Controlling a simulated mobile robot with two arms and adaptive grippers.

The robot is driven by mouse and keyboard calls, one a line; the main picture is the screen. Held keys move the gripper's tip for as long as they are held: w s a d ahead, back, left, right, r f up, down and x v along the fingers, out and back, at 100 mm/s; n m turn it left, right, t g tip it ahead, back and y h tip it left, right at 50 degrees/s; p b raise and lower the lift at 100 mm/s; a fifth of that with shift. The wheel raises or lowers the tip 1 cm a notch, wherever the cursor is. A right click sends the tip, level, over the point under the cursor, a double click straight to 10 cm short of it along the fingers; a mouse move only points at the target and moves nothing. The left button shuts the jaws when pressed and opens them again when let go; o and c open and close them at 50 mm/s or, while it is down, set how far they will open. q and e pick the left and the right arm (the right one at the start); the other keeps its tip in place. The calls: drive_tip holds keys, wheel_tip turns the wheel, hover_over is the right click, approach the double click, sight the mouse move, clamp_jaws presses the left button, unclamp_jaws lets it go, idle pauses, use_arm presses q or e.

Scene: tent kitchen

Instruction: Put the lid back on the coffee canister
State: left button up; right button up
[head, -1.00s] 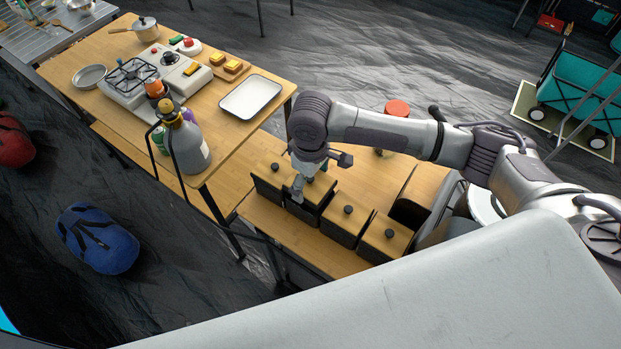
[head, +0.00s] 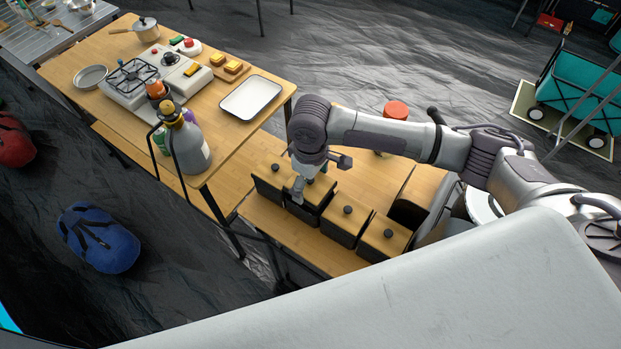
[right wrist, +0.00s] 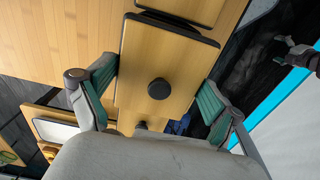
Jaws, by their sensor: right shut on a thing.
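Several black canisters with pale wooden lids and black knobs stand in a row on the low wooden bench. No labels show, so I cannot read which is the coffee canister. My right gripper (head: 320,176) is over the second canister from the left (head: 308,212), pointing down. In the right wrist view its fingers lie along both sides of a wooden lid (right wrist: 150,55) with a central black knob (right wrist: 159,88); it is shut on this lid. The lid is at the canister's top, but I cannot tell whether it is seated.
Neighbouring canisters stand close on the left (head: 270,184) and right (head: 345,222). A red-topped jar (head: 396,110) is behind my right arm. The higher table to the left holds a stove (head: 148,75), a grey bottle (head: 188,145) and a white tray (head: 252,97).

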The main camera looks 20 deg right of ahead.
drive_tip(key=shift+f, duration=0.85)
idle(0.6)
drive_tip(key=shift+f, duration=0.4)
idle(0.8)
drive_tip(key=shift+f+p, duration=0.35)
drive_tip(key=shift+p, duration=0.4)
idle(1.0)
drive_tip(key=o, duration=0.8)
drive_tip(key=shift+o, duration=0.2)
drive_tip(key=shift+r+p, duration=1.15)
drive_tip(key=shift+r, duration=2.35)
